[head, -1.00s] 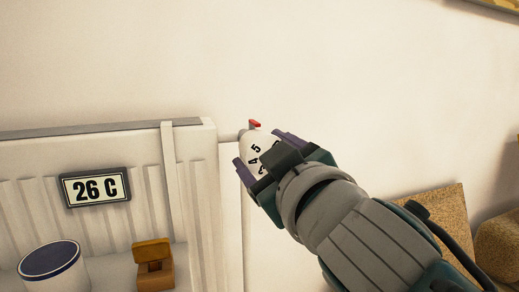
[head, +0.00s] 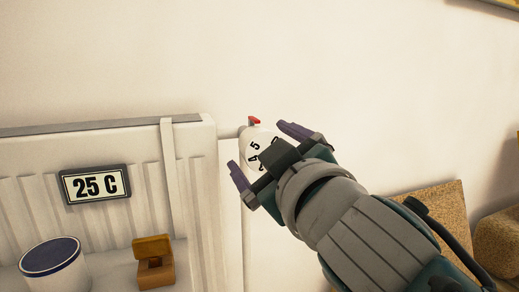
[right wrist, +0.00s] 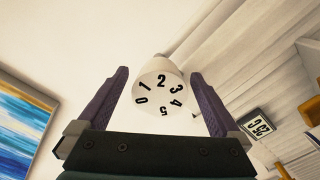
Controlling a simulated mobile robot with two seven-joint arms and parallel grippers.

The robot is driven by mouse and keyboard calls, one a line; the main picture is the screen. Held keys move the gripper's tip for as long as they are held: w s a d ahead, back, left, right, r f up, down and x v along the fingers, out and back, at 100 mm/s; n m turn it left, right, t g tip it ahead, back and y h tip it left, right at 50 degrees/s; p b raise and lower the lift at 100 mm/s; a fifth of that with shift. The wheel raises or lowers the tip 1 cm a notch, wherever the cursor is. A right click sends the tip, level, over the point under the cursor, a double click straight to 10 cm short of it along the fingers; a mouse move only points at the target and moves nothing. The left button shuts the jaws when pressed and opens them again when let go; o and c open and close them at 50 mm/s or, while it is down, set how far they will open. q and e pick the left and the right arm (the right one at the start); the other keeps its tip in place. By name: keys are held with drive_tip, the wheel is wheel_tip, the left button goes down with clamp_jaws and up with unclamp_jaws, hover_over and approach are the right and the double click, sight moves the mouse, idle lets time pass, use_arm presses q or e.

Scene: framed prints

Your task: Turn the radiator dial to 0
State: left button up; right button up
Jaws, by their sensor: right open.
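The radiator dial (head: 256,139) is a white knob with black numerals at the radiator's upper right, with a red marker (head: 254,121) at its back. In the right wrist view its round face (right wrist: 162,104) shows 0 to 5, with 2 at the top and 5 at the bottom. My right gripper (head: 260,149) is open, its purple fingers on either side of the dial with visible gaps. The red marker is hidden in the wrist view, so I cannot tell the exact setting. My left gripper is not in view.
A cork-like board (head: 435,205) leans at right. The wall above is clear.

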drive_tip(key=p+v, duration=0.1)
drive_tip(key=v, duration=0.9)
